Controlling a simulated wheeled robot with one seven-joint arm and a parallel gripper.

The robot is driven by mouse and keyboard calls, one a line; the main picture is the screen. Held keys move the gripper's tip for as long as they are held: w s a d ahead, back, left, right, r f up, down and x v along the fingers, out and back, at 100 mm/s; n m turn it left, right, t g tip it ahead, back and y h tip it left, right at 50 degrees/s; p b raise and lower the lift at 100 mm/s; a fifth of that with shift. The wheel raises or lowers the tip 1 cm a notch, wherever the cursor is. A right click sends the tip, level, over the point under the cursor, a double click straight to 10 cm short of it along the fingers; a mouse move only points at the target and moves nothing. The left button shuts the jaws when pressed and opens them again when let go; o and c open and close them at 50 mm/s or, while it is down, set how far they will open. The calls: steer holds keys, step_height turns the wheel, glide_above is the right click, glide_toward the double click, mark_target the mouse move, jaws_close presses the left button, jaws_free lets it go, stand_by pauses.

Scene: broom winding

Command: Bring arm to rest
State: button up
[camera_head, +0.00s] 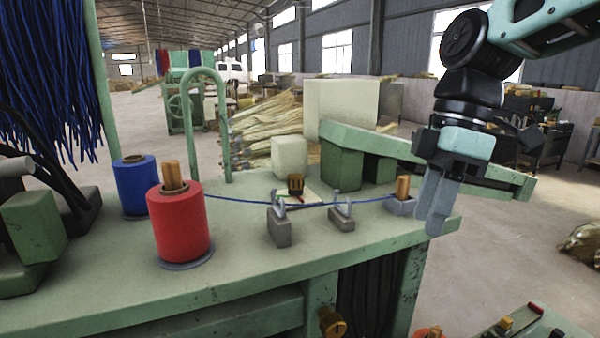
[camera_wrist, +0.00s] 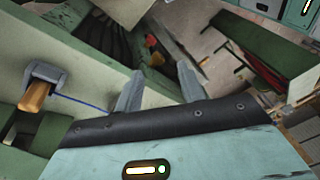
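My gripper (camera_head: 430,218) hangs fingers down at the right end of the green workbench (camera_head: 235,262), just right of a wooden peg (camera_head: 402,187) in a grey holder (camera_head: 400,206). In the wrist view, its two grey fingers stand apart with nothing between them (camera_wrist: 160,82). The peg (camera_wrist: 36,97) and holder (camera_wrist: 46,74) are left of the fingers there, apart from them. A blue strand (camera_head: 235,202) runs from near the red spool (camera_head: 181,226) past two grey guides (camera_head: 278,228) to the peg; it also shows in the wrist view (camera_wrist: 84,103).
A blue spool (camera_head: 136,188) and a green hoop (camera_head: 226,130) stand on the bench. A green beam (camera_head: 372,144) lies behind my gripper. A panel with knobs (camera_head: 520,328) is at the lower right. Open floor (camera_head: 490,240) lies right of the bench.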

steer(key=s+a+f+m+t+h+b, duration=0.1)
steer(key=s+f+m, duration=0.7)
steer(key=s+f, duration=0.8)
step_height(320, 180, down, 2)
steer(key=shift+a+f+t+h+b, duration=0.1)
steer(key=shift+a+t+h+b, duration=0.35)
steer(key=shift+a, duration=0.65)
